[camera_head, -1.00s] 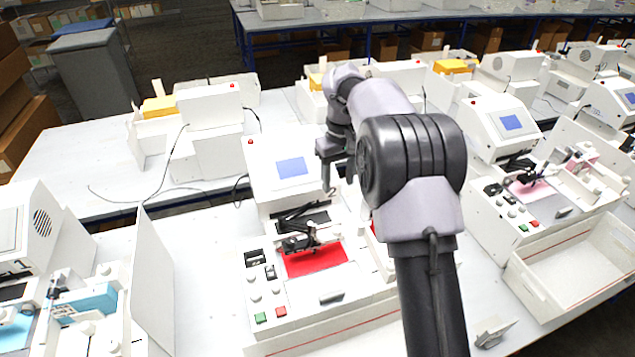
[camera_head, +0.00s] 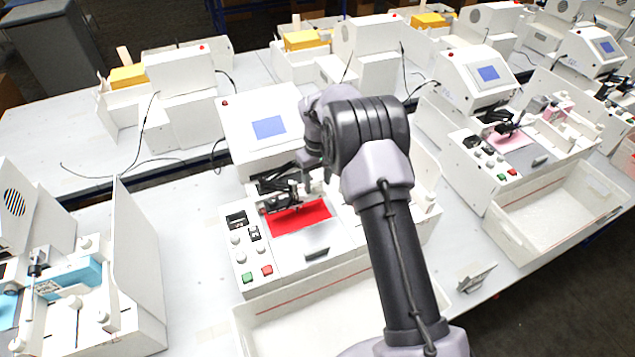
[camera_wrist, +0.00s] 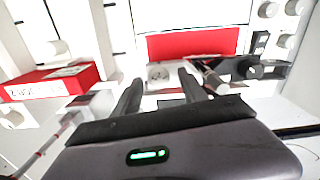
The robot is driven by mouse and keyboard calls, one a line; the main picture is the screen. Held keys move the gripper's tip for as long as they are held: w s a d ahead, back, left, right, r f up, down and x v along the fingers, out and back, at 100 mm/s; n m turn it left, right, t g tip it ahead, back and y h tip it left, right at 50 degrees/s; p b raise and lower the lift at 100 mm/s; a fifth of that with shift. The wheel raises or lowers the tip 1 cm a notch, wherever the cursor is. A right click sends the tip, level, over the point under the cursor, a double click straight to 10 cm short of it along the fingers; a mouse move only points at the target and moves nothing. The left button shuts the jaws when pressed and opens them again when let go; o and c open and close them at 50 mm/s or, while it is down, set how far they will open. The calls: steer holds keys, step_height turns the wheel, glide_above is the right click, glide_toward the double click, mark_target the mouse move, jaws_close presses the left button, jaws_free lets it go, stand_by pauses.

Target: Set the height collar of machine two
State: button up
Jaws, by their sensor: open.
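The pen plotter in front of me (camera_head: 262,150) is white, with a blue screen and a red plate (camera_head: 300,216). Its number cannot be read. A black pen carriage (camera_head: 280,193) reaches over the plate. In the wrist view, the red plate (camera_wrist: 192,43) lies beyond my fingers, and a small cylindrical piece (camera_wrist: 214,84) on a dark arm is just right of them. I cannot tell whether this is the height collar. My gripper (camera_wrist: 158,82) is open above the machine, with a pale block (camera_wrist: 160,72) visible between its fingers. In the head view, my arm partly hides the machine's right side.
A green button (camera_head: 247,278) and a red button (camera_head: 267,270) are at the machine's front left. A red labelled box (camera_wrist: 50,82) shows left in the wrist view. A similar plotter (camera_head: 480,75) and an empty white tray (camera_head: 545,205) stand to the right.

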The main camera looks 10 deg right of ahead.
steer(key=shift+f, duration=0.15)
jaws_close()
steer(key=shift+m, duration=0.3)
steer(key=m+b, duration=0.3)
steer(key=m, duration=0.2)
steer(key=shift+m, duration=0.3)
steer(key=m+b, duration=0.2)
steer(key=m, duration=0.3)
steer(key=shift+m, duration=0.3)
stand_by(0.4)
jaws_free()
